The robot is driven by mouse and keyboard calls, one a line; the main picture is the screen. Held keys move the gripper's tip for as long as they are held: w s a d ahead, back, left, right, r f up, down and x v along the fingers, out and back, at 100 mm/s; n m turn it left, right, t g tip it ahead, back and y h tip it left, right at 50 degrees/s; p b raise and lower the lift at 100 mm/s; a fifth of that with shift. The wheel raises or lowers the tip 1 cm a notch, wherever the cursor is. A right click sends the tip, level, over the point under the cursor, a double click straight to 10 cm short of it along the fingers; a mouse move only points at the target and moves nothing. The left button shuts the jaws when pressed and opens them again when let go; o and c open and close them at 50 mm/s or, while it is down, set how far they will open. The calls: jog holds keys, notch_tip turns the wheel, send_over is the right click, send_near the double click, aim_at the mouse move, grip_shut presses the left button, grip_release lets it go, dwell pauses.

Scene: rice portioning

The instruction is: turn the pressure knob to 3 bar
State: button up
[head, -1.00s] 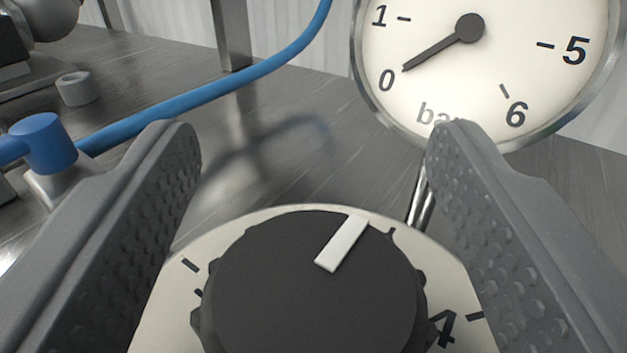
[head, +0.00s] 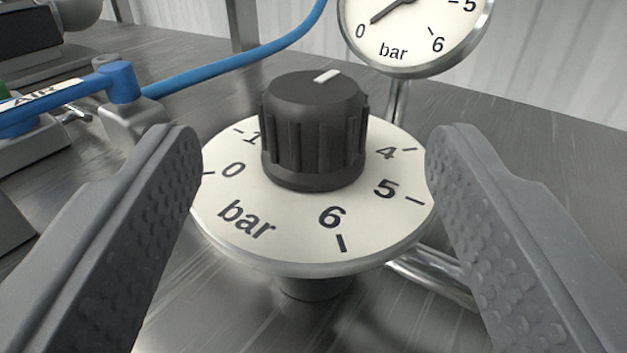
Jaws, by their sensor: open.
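The black ridged pressure knob (head: 313,130) stands upright on a round cream dial plate (head: 285,225). Its white pointer mark (head: 325,76) lies on the far side of the top, slightly right of centre. The dial shows 0 and 1 on the left and 4, 5 and 6 on the right; the numbers behind the knob are hidden, so the exact setting cannot be read. My gripper (head: 313,140) is open and empty, with one finger on each side of the picture, apart from the knob. The pressure gauge (head: 395,50) is cut off at the top; its needle points near 0.
A blue hose (head: 235,65) runs from a blue fitting (head: 122,82) on the left towards the top. A blue lever labelled AIR (head: 50,100) is at the far left. A metal pipe (head: 430,278) passes right of the dial. The metal bench (head: 540,160) is clear on the right.

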jog(key=shift+s+d+p, duration=0.15)
jog(key=shift+s+p, duration=0.35)
jog(key=shift+s, duration=2.35)
